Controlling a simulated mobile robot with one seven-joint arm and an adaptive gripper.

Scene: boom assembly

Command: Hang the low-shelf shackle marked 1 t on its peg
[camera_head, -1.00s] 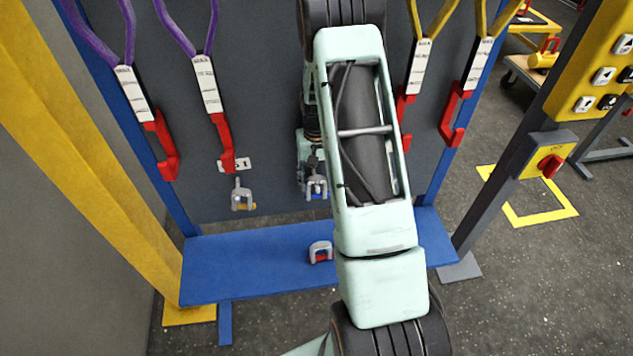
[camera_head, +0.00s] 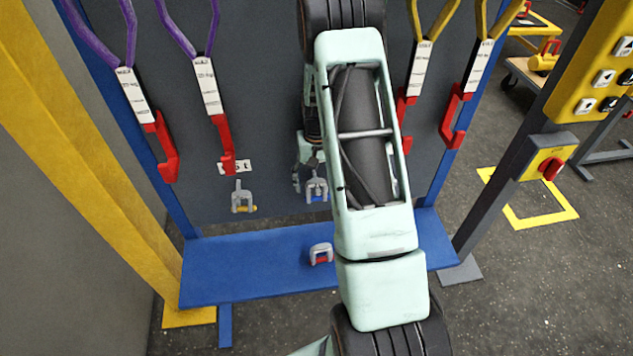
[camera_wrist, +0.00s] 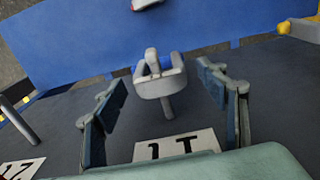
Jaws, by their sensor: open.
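A grey shackle with a blue pin (camera_wrist: 176,78) hangs at the peg (camera_wrist: 168,107) beside the label "1 T" (camera_wrist: 178,146) in the wrist view. It also shows on the board in the head view (camera_head: 316,189), left of my arm. My gripper (camera_wrist: 161,84) is open, with one finger on each side of this shackle. I see gaps between the fingers and the shackle. In the head view my arm hides most of the gripper.
A yellow-pin shackle (camera_head: 243,199) hangs on the peg to the left. A red-pin shackle (camera_head: 320,254) stands on the blue low shelf (camera_head: 240,275). Purple and yellow slings with red hooks hang above. A bare peg (camera_wrist: 18,122) shows in the wrist view.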

